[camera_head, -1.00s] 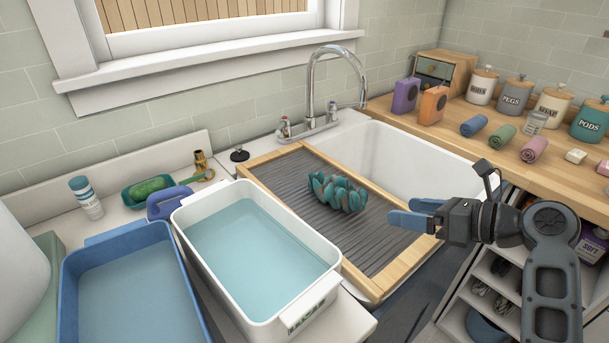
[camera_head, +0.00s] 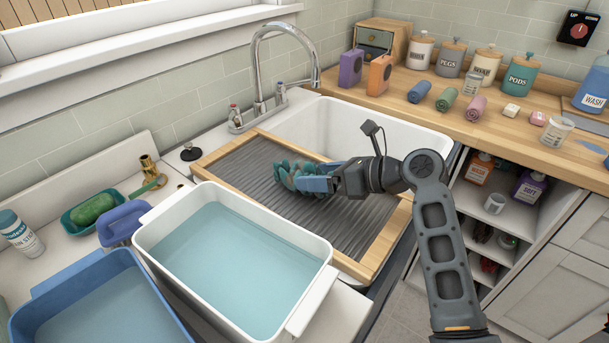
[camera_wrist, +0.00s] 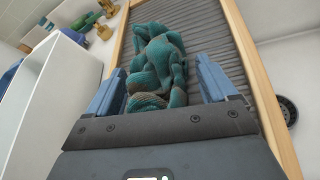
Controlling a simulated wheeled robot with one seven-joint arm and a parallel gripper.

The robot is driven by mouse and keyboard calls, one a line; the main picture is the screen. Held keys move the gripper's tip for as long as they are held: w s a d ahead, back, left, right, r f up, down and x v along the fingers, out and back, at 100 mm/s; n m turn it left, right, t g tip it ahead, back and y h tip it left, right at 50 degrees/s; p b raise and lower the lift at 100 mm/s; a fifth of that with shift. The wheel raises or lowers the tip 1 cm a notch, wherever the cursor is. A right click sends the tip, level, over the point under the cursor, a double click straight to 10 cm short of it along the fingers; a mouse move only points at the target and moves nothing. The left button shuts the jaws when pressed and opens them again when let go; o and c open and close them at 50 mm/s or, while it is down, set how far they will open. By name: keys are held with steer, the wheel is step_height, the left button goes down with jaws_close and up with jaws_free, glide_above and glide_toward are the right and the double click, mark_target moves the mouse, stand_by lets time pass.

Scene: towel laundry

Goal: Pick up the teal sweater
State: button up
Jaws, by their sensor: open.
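The teal sweater (camera_head: 290,176) lies bunched up on the grey ribbed washboard (camera_head: 335,222) with its wooden frame. It has brownish patches. In the wrist view the sweater (camera_wrist: 160,60) lies between the two blue fingers and reaches beyond their tips. My gripper (camera_head: 312,182) is open and low over the board, with its fingers on either side of the sweater's near part. In the wrist view my gripper (camera_wrist: 160,80) shows a gap between the right finger and the sweater; the left finger is very close to it. In the head view, the gripper partly hides the sweater.
A white basin of water (camera_head: 147,236) stands left of the board, with a blue tub (camera_head: 35,300) further left. The white sink (camera_head: 400,128) and chrome tap (camera_head: 259,75) are behind. Rolled cloths, jars and bottles stand on the wooden counter (camera_head: 540,135) at the right.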

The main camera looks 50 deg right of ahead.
steer(key=shift+w+a+f, duration=0.15)
steer(key=shift+w+f, duration=0.1)
steer(key=shift+w, duration=0.4)
steer(key=shift+c, duration=0.3)
steer(key=c, duration=0.9)
steer(key=shift+c, duration=0.2)
